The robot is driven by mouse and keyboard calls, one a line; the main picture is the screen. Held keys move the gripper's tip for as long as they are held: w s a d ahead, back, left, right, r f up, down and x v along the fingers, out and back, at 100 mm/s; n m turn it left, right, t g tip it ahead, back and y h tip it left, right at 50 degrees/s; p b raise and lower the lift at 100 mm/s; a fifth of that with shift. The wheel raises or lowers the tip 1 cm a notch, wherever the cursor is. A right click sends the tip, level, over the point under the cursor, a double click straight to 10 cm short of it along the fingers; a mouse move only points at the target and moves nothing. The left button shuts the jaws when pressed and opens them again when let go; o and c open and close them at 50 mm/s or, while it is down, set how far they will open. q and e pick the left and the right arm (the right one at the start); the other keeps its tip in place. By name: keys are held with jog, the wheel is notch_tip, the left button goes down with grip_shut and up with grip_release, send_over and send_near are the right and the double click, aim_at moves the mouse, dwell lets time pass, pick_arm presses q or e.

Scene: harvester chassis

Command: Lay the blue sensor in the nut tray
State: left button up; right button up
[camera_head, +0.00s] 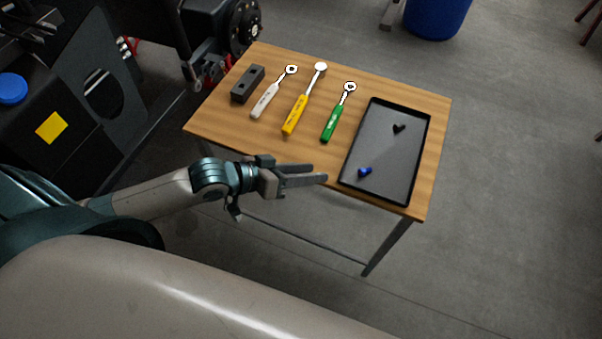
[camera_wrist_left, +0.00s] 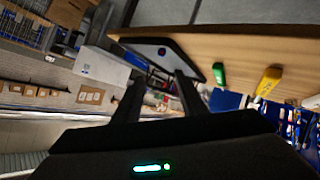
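The small blue sensor (camera_head: 365,171) lies on the floor of the black nut tray (camera_head: 348,182), close to its near end. My right gripper is in neither view.
A small black part (camera_head: 399,128) lies in the tray's far half. Left of the tray on the table (camera_head: 228,117) lie a green ratchet (camera_head: 333,123), a yellow one (camera_head: 295,115), a white one (camera_head: 265,100) and a dark block (camera_head: 247,84). A blue bin (camera_head: 437,18) stands beyond.

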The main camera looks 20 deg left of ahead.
pick_arm(q)
jog(key=shift+v, duration=1)
jog(key=shift+d, duration=0.1)
dwell(0.3)
